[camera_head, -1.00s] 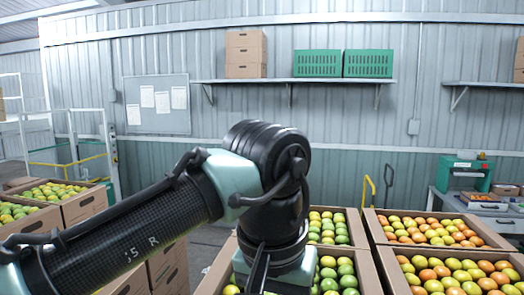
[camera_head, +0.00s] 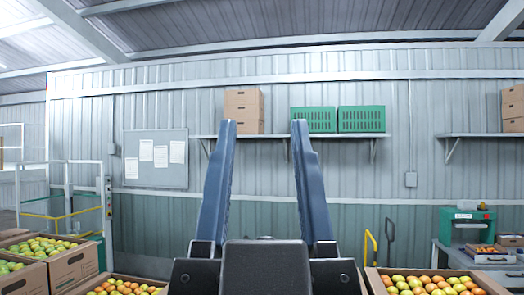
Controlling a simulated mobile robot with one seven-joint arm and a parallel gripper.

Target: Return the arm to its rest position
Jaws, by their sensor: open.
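My gripper (camera_head: 263,125) stands in the lower middle of the head view. Its two long blue fingers point up and are spread wide apart, with nothing between them. The dark gripper body (camera_head: 266,268) is at the bottom edge. The rest of my arm is out of view or hidden behind the gripper.
A wall shelf (camera_head: 270,137) holds brown boxes (camera_head: 243,112) and green crates (camera_head: 361,120). A bench with a green machine (camera_head: 467,228) is at right. The air around the fingers looks clear.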

